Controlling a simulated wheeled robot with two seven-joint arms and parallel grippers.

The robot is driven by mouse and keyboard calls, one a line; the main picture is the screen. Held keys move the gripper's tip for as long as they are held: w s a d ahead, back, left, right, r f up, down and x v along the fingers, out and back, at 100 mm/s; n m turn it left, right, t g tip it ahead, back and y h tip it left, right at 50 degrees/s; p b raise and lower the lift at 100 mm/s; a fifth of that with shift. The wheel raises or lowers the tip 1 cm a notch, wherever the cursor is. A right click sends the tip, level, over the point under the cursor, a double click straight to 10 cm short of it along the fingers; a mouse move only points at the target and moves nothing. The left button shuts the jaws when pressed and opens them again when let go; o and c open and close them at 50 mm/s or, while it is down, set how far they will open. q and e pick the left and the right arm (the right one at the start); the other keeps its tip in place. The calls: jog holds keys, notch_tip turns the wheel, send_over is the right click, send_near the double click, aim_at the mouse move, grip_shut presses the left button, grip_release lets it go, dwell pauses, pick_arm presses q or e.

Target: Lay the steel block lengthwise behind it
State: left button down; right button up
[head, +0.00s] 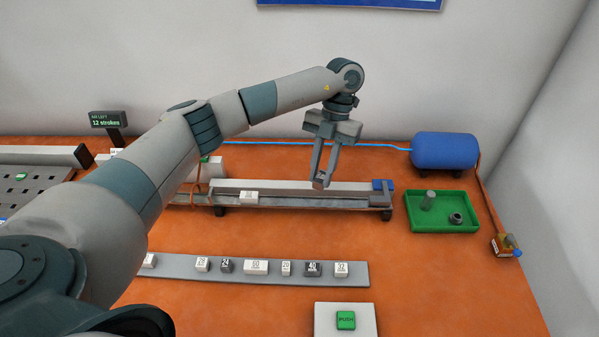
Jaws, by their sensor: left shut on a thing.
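My left gripper (321,183) reaches in from the left and points down over the long rail (310,200) near its right half. It is shut on a small grey block (321,180), mostly hidden between the fingertips; its label cannot be read. The held block appears to be above the rail channel. A white labelled block (249,197) sits in the channel to the left, apart from the gripper. My right gripper is not in view.
A grey strip (360,275) in front bears several white and dark numbered blocks. A green tray (470,210) with two metal parts and a blue tank (444,150) are at right. A green push button (346,320) is in front. A display (107,121) reads 12 strokes.

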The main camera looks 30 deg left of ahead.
pick_arm(q)
jog(key=n, duration=0.2)
jog(key=n+h, duration=0.1)
jog(key=n, duration=0.1)
jog(key=a+f+n+h+p, duration=0.1)
jog(key=n, duration=0.1)
jog(key=shift+w+a+t, duration=0.1)
jog(key=shift+w+t, duration=0.05)
jog(key=shift+t, duration=0.15)
jog(key=a+f+n+t+h+p, duration=0.2)
jog(key=a+n+t, duration=0.3)
jog(key=n, duration=1.2)
jog(key=shift+f+t+p, duration=0.5)
jog(key=shift+f+p, duration=0.2)
jog(key=shift+f, duration=0.1)
jog(key=shift+f, duration=0.2)
jog(key=shift+f+b, duration=3.2)
jog(key=shift+b, duration=0.05)
jog(key=shift+a+r, duration=0.1)
jog(key=shift+a, duration=0.1)
jog(key=shift+s+a+p, duration=0.35)
jog(key=shift+s+a, duration=0.25)
jog(key=shift+a, duration=0.3)
